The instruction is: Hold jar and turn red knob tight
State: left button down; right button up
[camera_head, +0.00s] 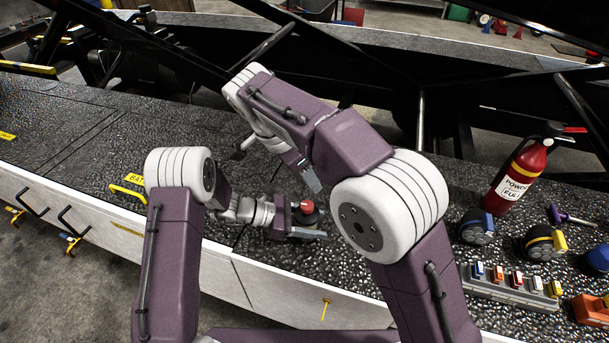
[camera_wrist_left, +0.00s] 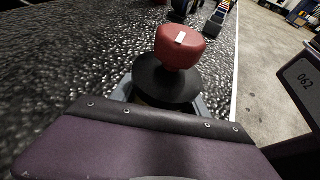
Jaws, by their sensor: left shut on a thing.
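The jar is a dark, round body with a wide black collar (camera_wrist_left: 163,82), topped by a red knob (camera_wrist_left: 180,45) with a white mark. In the head view the red knob (camera_head: 306,207) shows on the dark jar (camera_head: 305,218), standing on the black textured deck. My left gripper (camera_head: 308,229) is shut on the jar, its grey fingers on either side below the collar. The jar's lower part is hidden by the gripper. My right gripper (camera_head: 308,178) is above the jar, apart from the knob. One grey finger shows clearly; its opening is unclear.
A red fire extinguisher (camera_head: 515,178) stands at the right. Near it are round dark parts with blue (camera_head: 477,225) and yellow (camera_head: 545,243) pieces, and a grey rack (camera_head: 510,290) of small coloured items. Black beams cross behind. Deck left of the jar is mostly clear.

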pick_arm(q)
jog(key=shift+c, duration=2.4)
grip_release()
jog(key=shift+a, duration=0.1)
